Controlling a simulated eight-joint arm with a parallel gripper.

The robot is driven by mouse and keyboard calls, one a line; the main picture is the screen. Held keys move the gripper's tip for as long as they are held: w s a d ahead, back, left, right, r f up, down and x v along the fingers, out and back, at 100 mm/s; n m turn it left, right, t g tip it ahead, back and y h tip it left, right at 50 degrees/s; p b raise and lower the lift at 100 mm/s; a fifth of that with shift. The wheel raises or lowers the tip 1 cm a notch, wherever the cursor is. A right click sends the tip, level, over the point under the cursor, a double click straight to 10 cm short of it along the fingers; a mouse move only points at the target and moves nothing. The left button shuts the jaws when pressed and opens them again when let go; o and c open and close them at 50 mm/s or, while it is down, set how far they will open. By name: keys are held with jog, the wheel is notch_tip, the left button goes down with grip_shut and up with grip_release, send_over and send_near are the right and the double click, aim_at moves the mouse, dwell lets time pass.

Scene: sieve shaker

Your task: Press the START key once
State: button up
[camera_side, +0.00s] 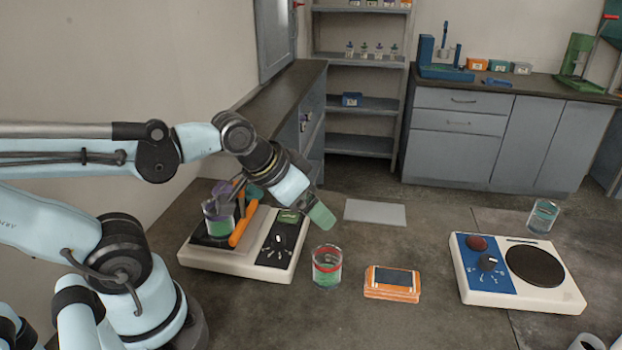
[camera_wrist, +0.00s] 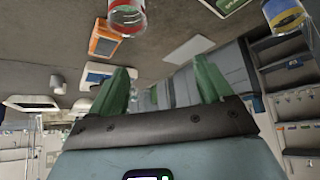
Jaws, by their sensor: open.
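The START key cannot be told apart at this size. A white device (camera_side: 210,258) stands at the left in the side view. Its dark sloped panel (camera_side: 272,250) has a green display (camera_side: 289,216), a knob and small unreadable markings. A clear cup with green contents (camera_side: 218,227) stands on its dark platform beside an orange bar (camera_side: 243,225). My gripper (camera_side: 320,213) has green fingers, is open and empty, and hangs in the air just right of and above the panel. The fingers also show spread apart in the wrist view (camera_wrist: 165,85), with nothing between them.
A glass jar with a red band (camera_side: 327,268) and an orange box (camera_side: 391,284) stand right of the device. A pale sheet (camera_side: 375,213) lies behind. A second white device (camera_side: 520,292) with a blue panel and red button stands at right, with a beaker (camera_side: 543,216) behind.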

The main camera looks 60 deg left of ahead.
grip_shut()
dwell(0.4)
dwell(1.3)
